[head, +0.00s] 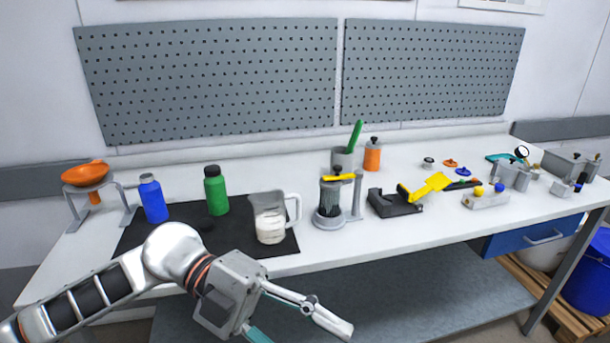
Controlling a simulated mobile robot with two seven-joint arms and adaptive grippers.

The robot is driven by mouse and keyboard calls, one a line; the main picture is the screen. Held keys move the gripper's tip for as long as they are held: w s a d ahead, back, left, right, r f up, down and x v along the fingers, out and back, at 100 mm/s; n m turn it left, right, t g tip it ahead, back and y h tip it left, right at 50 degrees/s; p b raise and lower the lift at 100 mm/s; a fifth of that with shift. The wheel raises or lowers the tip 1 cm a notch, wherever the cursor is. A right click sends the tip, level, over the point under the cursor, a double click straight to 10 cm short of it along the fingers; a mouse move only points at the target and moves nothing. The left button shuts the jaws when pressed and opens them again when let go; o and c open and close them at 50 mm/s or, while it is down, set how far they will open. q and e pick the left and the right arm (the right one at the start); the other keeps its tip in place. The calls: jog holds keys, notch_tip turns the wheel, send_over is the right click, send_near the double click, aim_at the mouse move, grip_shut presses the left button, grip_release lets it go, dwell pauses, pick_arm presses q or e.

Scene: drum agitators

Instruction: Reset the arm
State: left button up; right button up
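My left arm comes in from the lower left, and its gripper (300,325) hangs in front of the workbench's front edge, below the table top. One finger reaches out to the right; the other shows partly at the bottom edge. The fingers are spread apart with nothing visible between them. My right gripper is not in view. Behind the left arm, a blue bottle (153,199), a green bottle (216,190) and a clear jug (268,217) with white contents stand upright on a black mat (135,238).
An orange funnel (86,174) rests on a stand at the left. A grey agitator device (329,205) with a yellow bar stands right of the jug. A black holder (394,203) and yellow scoop (425,188) lie further right. The front table strip (410,237) is clear.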

pick_arm(q)
jog(key=w+r+n+t+h, duration=0.3)
jog(key=w+n+t+h, duration=0.6)
jog(key=n+t, duration=0.15)
jog(key=w+a+f+n+t+y, duration=0.4)
jog(key=f+n+t+y, duration=0.1)
jog(key=f+n+t, duration=0.2)
jog(key=w+a+f+n+t+y, duration=0.3)
jog(key=a+f+n+t+y, duration=0.25)
jog(key=f+n, duration=0.2)
jog(key=s+a+f+n+y, duration=0.2)
jog(key=a+f+y, duration=0.1)
jog(key=f, duration=0.5)
jog(key=s+a+f+n+y, duration=0.2)
jog(key=a+f+n+y, duration=0.15)
jog(key=f, duration=0.35)
jog(key=s+a+f+g+y, duration=0.1)
jog(key=s+a+f+g, duration=0.1)
jog(key=s+f, duration=0.3)
jog(key=s+a+f+n+g+y, duration=0.1)
jog(key=s+a+f+g+y, duration=0.1)
jog(key=s+f, duration=0.4)
notch_tip(320, 180, down, 3)
jog(key=shift+s+a+f+g, duration=0.15)
jog(key=shift+s+a+g, duration=0.1)
jog(key=shift+a+g, duration=0.55)
